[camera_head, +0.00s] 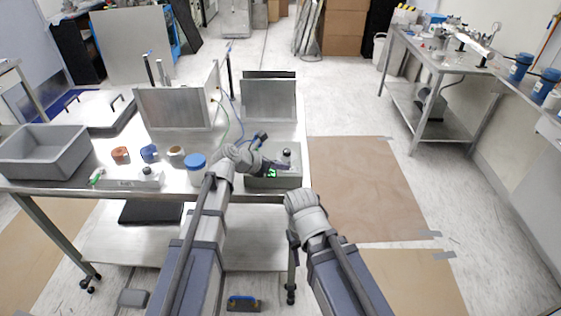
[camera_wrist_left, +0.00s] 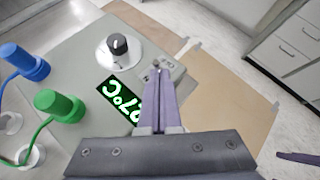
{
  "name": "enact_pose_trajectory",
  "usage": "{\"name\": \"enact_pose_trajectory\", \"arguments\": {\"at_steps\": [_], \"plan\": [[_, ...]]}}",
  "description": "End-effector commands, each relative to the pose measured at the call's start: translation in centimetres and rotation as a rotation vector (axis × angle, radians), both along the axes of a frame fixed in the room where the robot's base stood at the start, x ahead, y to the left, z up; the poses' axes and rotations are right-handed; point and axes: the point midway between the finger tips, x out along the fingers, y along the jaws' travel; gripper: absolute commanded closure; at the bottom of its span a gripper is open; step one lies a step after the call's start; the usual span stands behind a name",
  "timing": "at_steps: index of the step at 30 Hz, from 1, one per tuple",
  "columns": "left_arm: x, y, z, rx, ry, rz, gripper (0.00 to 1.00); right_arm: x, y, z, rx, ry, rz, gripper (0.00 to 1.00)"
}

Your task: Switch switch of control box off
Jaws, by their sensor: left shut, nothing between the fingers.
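The grey control box (camera_head: 262,182) stands at the front right corner of the metal table. In the left wrist view, the control box (camera_wrist_left: 75,80) has a black knob (camera_wrist_left: 118,44) on a white dial and a lit green display (camera_wrist_left: 121,100). A small switch plate (camera_wrist_left: 172,68) lies beside the knob, and the switch itself is partly hidden by my fingertips. My left gripper (camera_head: 283,164) is shut and empty, its purple fingers over the box. Its fingertips (camera_wrist_left: 158,72) are at the switch plate; contact cannot be told. My right arm's wrist is right of the table, its fingers not clear.
Blue (camera_wrist_left: 30,64) and green (camera_wrist_left: 58,104) plugs with cables stand up from the box. A grey bin (camera_head: 45,152) is at the table's left. Brown floor covering lies right of the table.

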Motion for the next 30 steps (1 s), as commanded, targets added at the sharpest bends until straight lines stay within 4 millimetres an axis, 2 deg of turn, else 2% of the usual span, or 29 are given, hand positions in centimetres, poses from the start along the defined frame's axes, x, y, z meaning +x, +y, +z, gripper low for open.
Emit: {"name": "enact_pose_trajectory", "arguments": {"at_steps": [1,9,13,20,30], "plan": [[0.0,-0.4,1.0,0.037,-0.001,-0.003,1.0,0.0,0.0,1.5,0.0,0.0,0.0,0.5],[0.0,-1.3,1.3,0.265,-0.001,-0.005,1.0,0.0,0.0,4.6,0.0,0.0,0.0,0.5],[0.0,-1.6,1.1,0.32,-0.002,-0.002,1.0,0.0,0.0,4.9,0.0,0.0,0.0,0.5],[0.0,-1.5,0.9,0.314,-0.001,0.0,1.0,0.0,0.0,4.7,0.0,0.0,0.0,0.5],[0.0,-1.5,2.2,0.312,-0.001,0.0,1.0,0.0,0.0,6.0,0.0,0.0,0.0,0.5]]}}
